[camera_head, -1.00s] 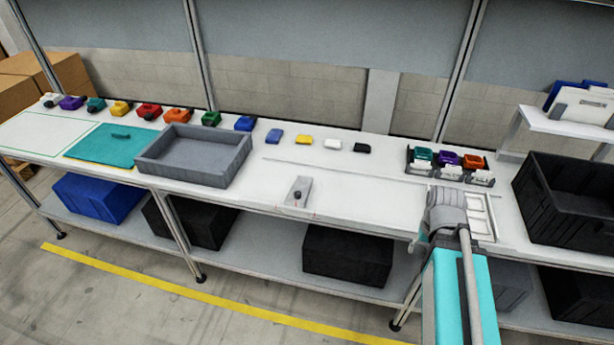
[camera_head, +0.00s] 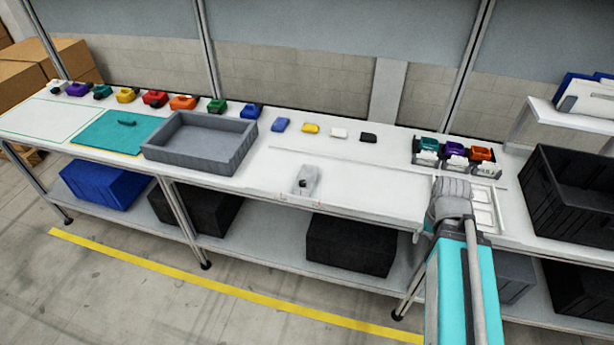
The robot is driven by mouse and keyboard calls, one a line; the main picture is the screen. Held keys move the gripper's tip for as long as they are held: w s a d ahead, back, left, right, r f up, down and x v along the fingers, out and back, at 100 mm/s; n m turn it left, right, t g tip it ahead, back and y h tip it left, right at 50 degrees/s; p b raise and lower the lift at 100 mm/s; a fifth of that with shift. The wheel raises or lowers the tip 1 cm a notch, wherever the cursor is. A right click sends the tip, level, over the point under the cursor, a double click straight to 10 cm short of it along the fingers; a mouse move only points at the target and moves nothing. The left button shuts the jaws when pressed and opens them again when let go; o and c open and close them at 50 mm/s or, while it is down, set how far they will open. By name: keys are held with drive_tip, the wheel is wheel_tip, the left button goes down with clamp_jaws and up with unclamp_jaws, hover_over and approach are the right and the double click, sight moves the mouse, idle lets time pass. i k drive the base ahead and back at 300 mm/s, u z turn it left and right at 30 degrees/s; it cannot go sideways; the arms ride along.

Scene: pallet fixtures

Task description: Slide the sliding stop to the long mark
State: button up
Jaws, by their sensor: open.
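The sliding stop (camera_head: 307,178) is a small grey block with a dark knob, near the front edge of the white bench (camera_head: 365,195). Small red marks show at the bench edge on either side of it. They are too small to tell which one is the long mark. My gripper (camera_head: 424,234) is at the end of my grey and cyan arm, well to the right of the stop and apart from it. It is open and mostly hidden by my wrist, with nothing seen in it.
A long thin rail (camera_head: 385,168) lies behind the stop. A grey tray (camera_head: 200,143) stands to the left. A pale compartment tray (camera_head: 484,208) lies beside my wrist, and a black crate (camera_head: 580,195) stands at the far right. The bench between stop and gripper is clear.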

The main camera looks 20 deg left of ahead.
sight(306, 180)
drive_tip(key=k, duration=0.5)
drive_tip(key=u, duration=1.45)
drive_tip(key=i, duration=0.7)
drive_tip(key=z, duration=0.45)
